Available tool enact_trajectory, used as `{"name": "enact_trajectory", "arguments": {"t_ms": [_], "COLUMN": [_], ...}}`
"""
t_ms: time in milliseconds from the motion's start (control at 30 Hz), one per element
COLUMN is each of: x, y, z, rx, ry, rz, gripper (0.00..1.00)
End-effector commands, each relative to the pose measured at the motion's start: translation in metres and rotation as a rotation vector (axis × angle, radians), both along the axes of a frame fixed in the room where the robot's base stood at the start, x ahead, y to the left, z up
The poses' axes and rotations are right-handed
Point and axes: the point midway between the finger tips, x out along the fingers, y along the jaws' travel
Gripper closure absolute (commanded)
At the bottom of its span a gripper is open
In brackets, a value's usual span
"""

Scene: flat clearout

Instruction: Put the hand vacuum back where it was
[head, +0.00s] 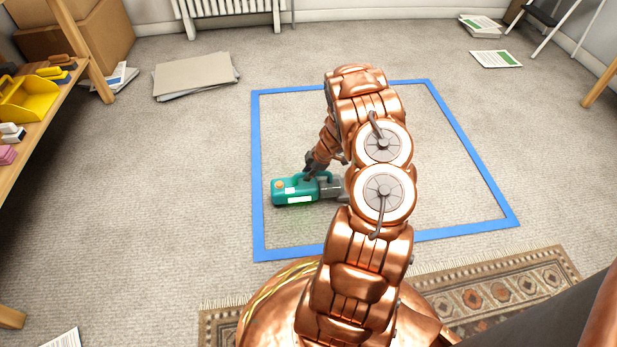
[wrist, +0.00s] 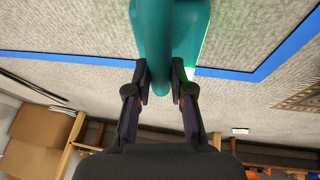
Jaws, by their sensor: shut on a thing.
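The hand vacuum (head: 295,191) is teal with a dark grey nozzle end pointing right and an orange spot at its left end. It is at the left part of the blue-taped square (head: 256,150), inside the tape line. My gripper (head: 312,174) is above it, shut on its handle. In the wrist view the two fingers of my gripper (wrist: 160,82) close on either side of the teal handle, and the body of the hand vacuum (wrist: 180,30) fills the top middle. A faint green glow shows on the carpet beside it. I cannot tell whether it touches the floor. My arm hides part of the nozzle.
A wooden shelf (head: 60,95) with a yellow bin (head: 28,98) stands at left. Cardboard boxes (head: 85,40), a stack of flat sheets (head: 195,75) and papers (head: 496,59) lie around the edges. A patterned rug (head: 500,290) is in front.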

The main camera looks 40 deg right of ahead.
Motion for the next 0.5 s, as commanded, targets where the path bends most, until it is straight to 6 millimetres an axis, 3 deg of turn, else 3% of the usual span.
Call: {"name": "enact_trajectory", "arguments": {"t_ms": [100,467,500], "x": [0.0003,0.0005,0.0003], "y": [-0.0002,-0.0005,-0.0004], "z": [-0.0143,-0.0145,-0.015], "rx": [0.0,-0.001,-0.001], "ry": [-0.001,-0.002,-0.001], "rz": [0.0,0.0,0.001], "gripper": [1.0,1.0,0.75]}}
